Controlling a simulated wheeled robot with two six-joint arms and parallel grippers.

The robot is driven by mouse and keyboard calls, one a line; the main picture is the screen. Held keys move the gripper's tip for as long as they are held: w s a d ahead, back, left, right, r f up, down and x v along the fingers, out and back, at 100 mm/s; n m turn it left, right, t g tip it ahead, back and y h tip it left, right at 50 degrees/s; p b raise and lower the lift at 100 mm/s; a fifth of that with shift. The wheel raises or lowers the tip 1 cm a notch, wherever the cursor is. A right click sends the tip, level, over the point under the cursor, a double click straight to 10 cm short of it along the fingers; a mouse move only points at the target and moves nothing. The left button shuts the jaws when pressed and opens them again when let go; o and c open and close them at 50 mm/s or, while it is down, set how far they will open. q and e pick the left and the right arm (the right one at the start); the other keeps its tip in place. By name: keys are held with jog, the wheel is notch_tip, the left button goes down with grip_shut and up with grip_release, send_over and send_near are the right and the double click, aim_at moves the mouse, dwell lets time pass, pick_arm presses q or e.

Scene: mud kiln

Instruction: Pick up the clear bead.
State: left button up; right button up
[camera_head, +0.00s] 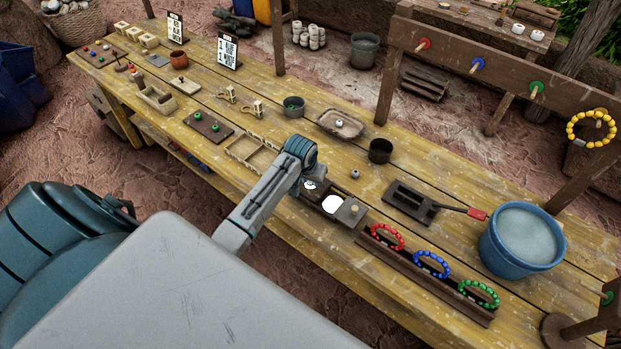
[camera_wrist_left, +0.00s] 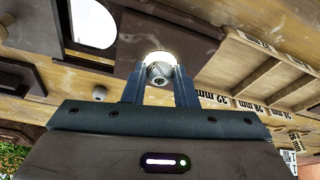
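The clear bead (camera_wrist_left: 160,73), small, round and greyish with a hole, shows in the left wrist view in front of a bright white lit circle (camera_wrist_left: 159,57). My left gripper (camera_wrist_left: 160,78) has one finger on each side of it, with no clear gap to the bead. The bead cannot be made out separately there. My right gripper is not in view.
A sorting box (camera_head: 250,153) with size labels is left of my gripper. A small bead (camera_head: 355,174) and a dark cup (camera_head: 380,150) are behind to the right. A rack (camera_head: 420,273) with bead bracelets and a blue bucket (camera_head: 521,240) stand to the right.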

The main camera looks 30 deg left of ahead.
pick_arm(q)
grip_shut()
jog(key=shift+w+r+b, duration=0.1)
jog(key=shift+r+b, duration=0.5)
jog(key=shift+r, duration=0.2)
jog(key=shift+r+b, duration=0.5)
jog(key=shift+r, duration=0.2)
jog(key=s+d+r+b, duration=0.1)
jog(key=s+d+b, duration=0.1)
jog(key=s, duration=0.6)
jog(key=s+d+r+b, duration=0.1)
jog(key=s+b, duration=0.1)
jog(key=s, duration=0.5)
jog(key=shift+s+d, duration=0.35)
